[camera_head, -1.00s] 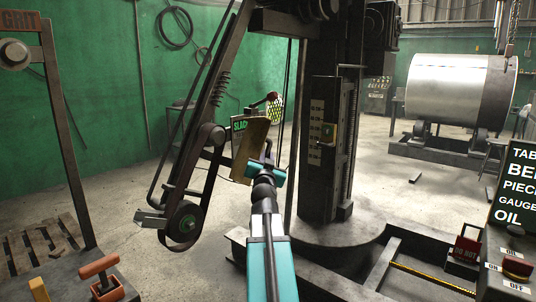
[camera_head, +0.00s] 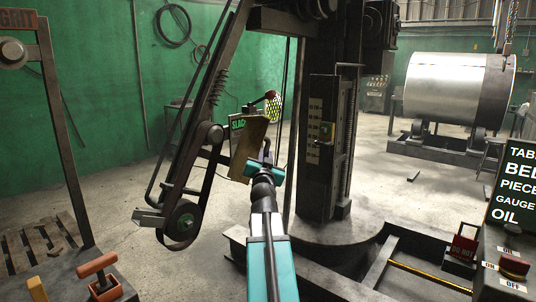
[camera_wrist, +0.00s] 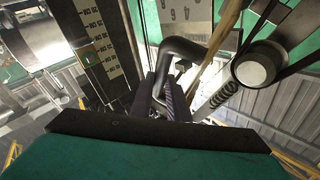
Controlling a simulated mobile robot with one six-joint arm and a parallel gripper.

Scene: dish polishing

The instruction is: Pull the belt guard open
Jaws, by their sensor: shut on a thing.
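The belt guard (camera_head: 248,150) is a tan, brass-like plate to the right of the black belt (camera_head: 204,170) and its lower pulley wheel (camera_head: 184,222). The plate stands upright, slightly tilted. My gripper (camera_head: 266,161) is at the plate's right edge, shut on its dark handle. The wrist view shows the bent black handle (camera_wrist: 186,48) running down between my gripper fingers (camera_wrist: 168,92). The guard's narrow edge (camera_wrist: 224,28) shows behind the handle there. My fingers partly hide the lower end of the handle.
A dark column (camera_head: 318,165) with a scale stands close to the right of my arm. A lever box (camera_head: 100,275) is at lower left, and switches (camera_head: 512,265) are at lower right. A large metal drum (camera_head: 460,85) lies far back right. Open floor shows at left.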

